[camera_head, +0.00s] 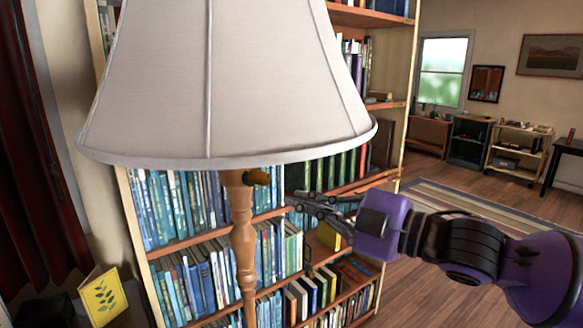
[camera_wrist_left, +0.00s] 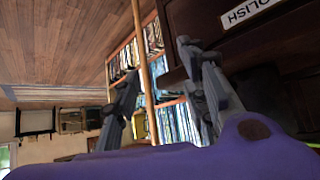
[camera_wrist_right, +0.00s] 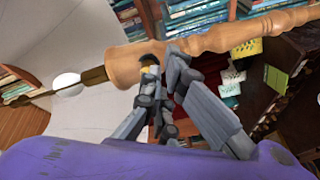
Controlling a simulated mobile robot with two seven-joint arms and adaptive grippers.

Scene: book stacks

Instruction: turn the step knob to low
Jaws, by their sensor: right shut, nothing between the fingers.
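A floor lamp with a pale shade (camera_head: 220,90) stands in front of the bookshelf. A small dark brass knob (camera_head: 258,177) sticks out to the right of its turned wooden post (camera_head: 243,235), just under the shade. My right gripper (camera_head: 290,200) is shut and empty, its tips a little right of and below the knob. In the right wrist view its fingertips (camera_wrist_right: 165,66) are close beside the post (camera_wrist_right: 220,38); they partly hide the knob, and contact cannot be told. My left gripper (camera_wrist_left: 165,75) is open and shows only in the left wrist view.
The bookshelf (camera_head: 392,180) full of books stands behind the lamp. A yellow card with a leaf print (camera_head: 103,297) is at lower left. Bare wood floor and a striped rug (camera_head: 480,205) lie to the right. A dark labelled piece of furniture (camera_wrist_left: 265,40) is near my left gripper.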

